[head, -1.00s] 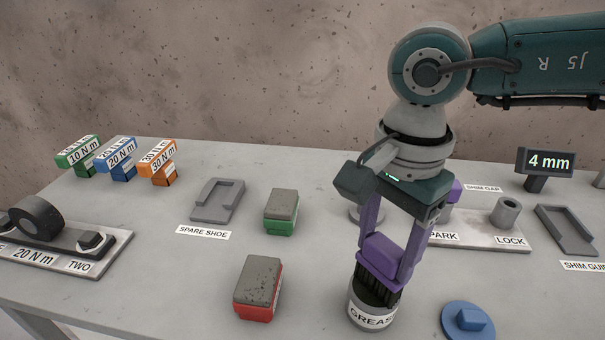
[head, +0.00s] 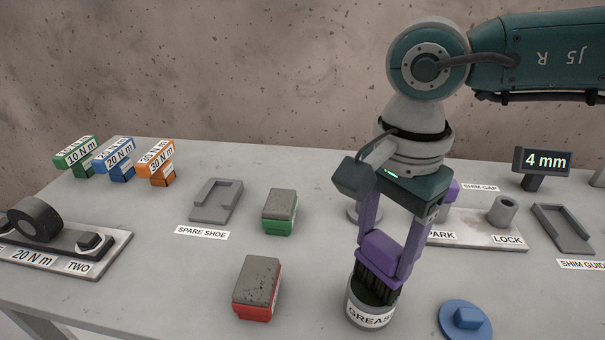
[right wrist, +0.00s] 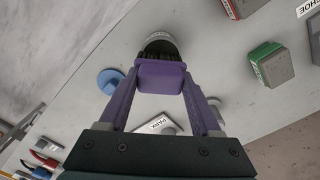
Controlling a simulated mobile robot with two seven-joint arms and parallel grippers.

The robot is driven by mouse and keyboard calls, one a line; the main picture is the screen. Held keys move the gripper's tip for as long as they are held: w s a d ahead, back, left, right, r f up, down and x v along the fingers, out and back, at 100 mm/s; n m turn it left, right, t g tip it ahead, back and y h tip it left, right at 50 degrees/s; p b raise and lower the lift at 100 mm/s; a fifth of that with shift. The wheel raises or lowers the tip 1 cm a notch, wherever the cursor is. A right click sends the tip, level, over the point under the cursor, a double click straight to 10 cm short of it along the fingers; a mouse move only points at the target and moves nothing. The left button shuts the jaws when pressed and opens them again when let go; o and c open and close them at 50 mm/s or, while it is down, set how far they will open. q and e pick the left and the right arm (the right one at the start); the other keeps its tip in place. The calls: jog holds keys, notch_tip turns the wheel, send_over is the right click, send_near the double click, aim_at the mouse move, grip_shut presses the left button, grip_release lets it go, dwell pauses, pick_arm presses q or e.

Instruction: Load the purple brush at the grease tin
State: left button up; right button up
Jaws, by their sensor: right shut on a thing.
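The purple brush (head: 381,253) is held upright between the purple fingers of my right gripper (head: 390,255), bristles down. The dark bristles are at the mouth of the grease tin (head: 370,314), a round grey tin with a white label at the front of the slab. The bristle tips are inside the rim; how deep they sit is hidden. In the right wrist view the brush (right wrist: 160,76) spans between the fingertips, with the tin (right wrist: 160,40) just beyond it. My left gripper is in neither view.
A blue round lid-like piece (head: 465,318) lies right of the tin. A red block (head: 257,288) and a green block (head: 280,212) with grey tops stand to the left. The PARK/LOCK plate (head: 480,238) is behind right. The spare shoe (head: 215,200) lies behind left.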

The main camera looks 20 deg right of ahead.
jog(key=shift+r+p, duration=2.1)
jog(key=shift+r, duration=1.15)
jog(key=s+a+r+n+p, duration=0.1)
jog(key=r+n+p, duration=0.4)
jog(key=r+p, duration=0.7)
jog(key=s+a+r+n+p, duration=0.2)
jog(key=r+p, duration=1)
jog(key=r, duration=1.2)
jog(key=s+a+r+n+p, duration=0.1)
jog(key=s+r+n+p, duration=0.3)
jog(key=r, duration=1.4)
jog(key=n+p, duration=0.4)
jog(key=p, duration=0.4)
jog(key=shift+s+a, duration=0.35)
